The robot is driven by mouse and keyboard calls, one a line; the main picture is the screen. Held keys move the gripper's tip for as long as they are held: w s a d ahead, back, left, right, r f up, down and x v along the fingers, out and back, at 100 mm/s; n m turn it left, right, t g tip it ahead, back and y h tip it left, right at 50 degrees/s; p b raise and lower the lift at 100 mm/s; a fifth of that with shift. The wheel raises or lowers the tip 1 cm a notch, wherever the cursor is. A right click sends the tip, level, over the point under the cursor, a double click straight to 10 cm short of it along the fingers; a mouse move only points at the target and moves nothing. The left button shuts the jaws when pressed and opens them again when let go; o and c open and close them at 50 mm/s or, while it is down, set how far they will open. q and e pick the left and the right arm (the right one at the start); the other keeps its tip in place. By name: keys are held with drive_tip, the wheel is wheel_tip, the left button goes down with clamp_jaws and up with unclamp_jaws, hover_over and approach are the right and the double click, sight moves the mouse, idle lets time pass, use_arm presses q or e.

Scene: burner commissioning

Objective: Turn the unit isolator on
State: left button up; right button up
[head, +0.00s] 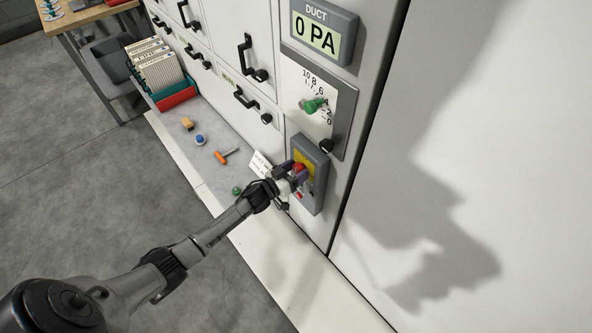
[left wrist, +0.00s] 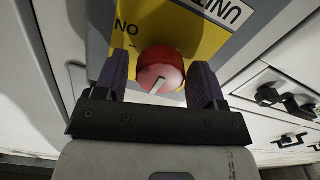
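The unit isolator (head: 321,166) is a grey box with a yellow plate and a round red knob (head: 299,167), low on the cabinet's right panel. In the left wrist view the red knob (left wrist: 160,68) has a white pointer mark towards its lower edge. Upside-down lettering shows on the yellow plate (left wrist: 205,38), with the ON label (left wrist: 126,28) at upper left. My left gripper (head: 297,176) is at the isolator. Its two fingers (left wrist: 160,82) straddle the knob, with a small gap at the left; contact at the right is unclear. My right gripper is out of view.
Above the isolator are a dial with a green pointer (head: 313,104) and a duct display (head: 322,33) reading 0 PA. A ledge holds an orange-handled tool (head: 221,157), a blue knob (head: 200,140), a green knob (head: 237,190) and a white card (head: 260,164). Binders (head: 158,66) stand at left.

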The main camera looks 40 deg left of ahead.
use_arm(q)
drive_tip(key=c, duration=0.7)
